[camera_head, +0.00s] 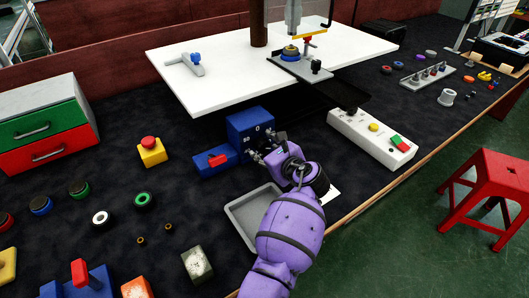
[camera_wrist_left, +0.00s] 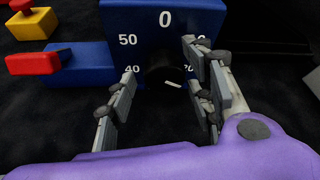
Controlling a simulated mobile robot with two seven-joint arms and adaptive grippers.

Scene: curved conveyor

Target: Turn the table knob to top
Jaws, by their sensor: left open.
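The table knob (camera_wrist_left: 160,78) is a black round dial on the front of a blue box (camera_wrist_left: 215,18). The box has white numbers, with 0 at the top and 50 and 40 down the left side. The knob's short white mark sits at its lower right, not at the 0. In the head view the blue box (camera_head: 243,125) stands mid-table. My left gripper (camera_head: 265,150) is open right in front of the box face. In the wrist view its fingers stand on either side of the knob, with gaps seen. The right finger hides some numbers. My right gripper is not seen.
A blue block with a red switch (camera_head: 217,160) adjoins the box on the left. A grey tray (camera_head: 240,213) lies in front, close to my left arm. A white control box with buttons (camera_head: 372,140) is to the right. A white raised board (camera_head: 220,85) is behind.

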